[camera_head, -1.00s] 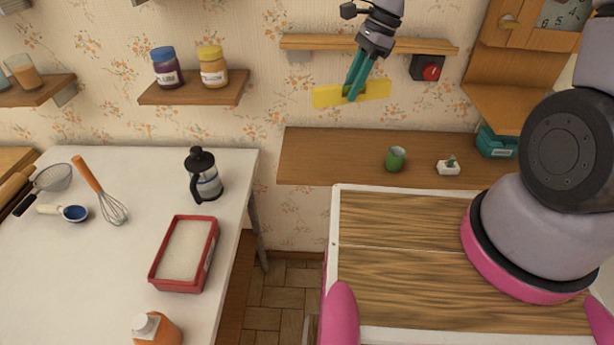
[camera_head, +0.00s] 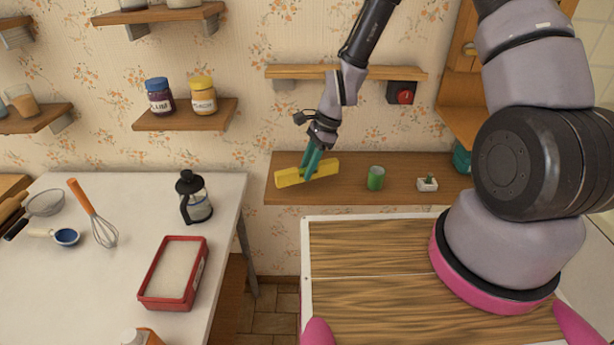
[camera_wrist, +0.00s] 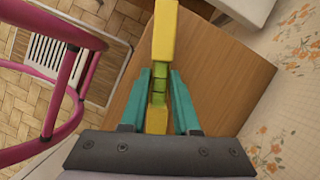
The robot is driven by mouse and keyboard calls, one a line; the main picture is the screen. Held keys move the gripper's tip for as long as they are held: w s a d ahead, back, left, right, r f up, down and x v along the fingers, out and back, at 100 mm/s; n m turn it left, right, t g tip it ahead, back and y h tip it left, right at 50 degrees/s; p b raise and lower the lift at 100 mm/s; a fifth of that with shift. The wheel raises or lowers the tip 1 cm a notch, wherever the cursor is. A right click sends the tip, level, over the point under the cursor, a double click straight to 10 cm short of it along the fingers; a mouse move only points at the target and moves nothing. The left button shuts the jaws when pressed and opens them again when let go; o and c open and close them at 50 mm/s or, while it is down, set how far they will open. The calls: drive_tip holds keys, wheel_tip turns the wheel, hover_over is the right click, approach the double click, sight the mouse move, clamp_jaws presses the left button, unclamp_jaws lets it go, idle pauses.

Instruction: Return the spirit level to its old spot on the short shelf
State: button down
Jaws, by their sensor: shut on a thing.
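The yellow spirit level (camera_head: 290,178) is held in the teal fingers of my gripper (camera_head: 310,165). It lies roughly level, slightly tilted in the head view, over the left end of the lower wide wooden shelf (camera_head: 340,193). I cannot tell whether it touches that shelf. In the wrist view the spirit level (camera_wrist: 165,35) runs lengthwise between the two fingers of my gripper (camera_wrist: 160,90), its green vial between them, with the brown shelf board (camera_wrist: 225,75) behind it. A narrower wooden shelf (camera_head: 290,72) is on the wall above.
A black box with a red knob (camera_head: 401,93) is on the wall.

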drive_tip(key=shift+f, duration=1.35)
drive_tip(key=shift+f, duration=0.15)
drive_tip(key=c, duration=0.7)
unclamp_jaws()
drive_tip(key=shift+o, duration=0.2)
